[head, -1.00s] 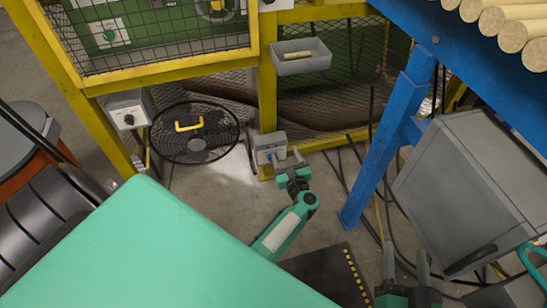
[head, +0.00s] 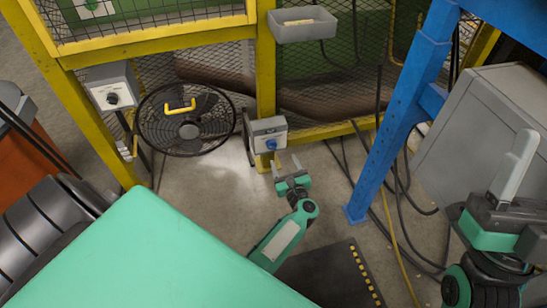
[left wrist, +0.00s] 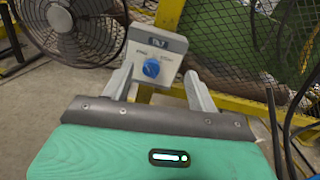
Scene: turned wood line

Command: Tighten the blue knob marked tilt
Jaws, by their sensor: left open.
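The blue knob (head: 271,144) is on the front of a small grey control box (head: 267,125) fixed at the foot of a yellow post. My left gripper (head: 286,167) is open and empty, just in front of and below the box, apart from the knob. My right gripper (head: 518,185) is at the right edge, far from the box; its opening is unclear.
Another grey box (head: 112,92) with a black knob hangs at left, beside a black fan (head: 185,120). A blue table leg (head: 395,120) and a grey cabinet (head: 480,125) stand right. Cables cross the floor. A grey tray (head: 303,25) hangs above the box.

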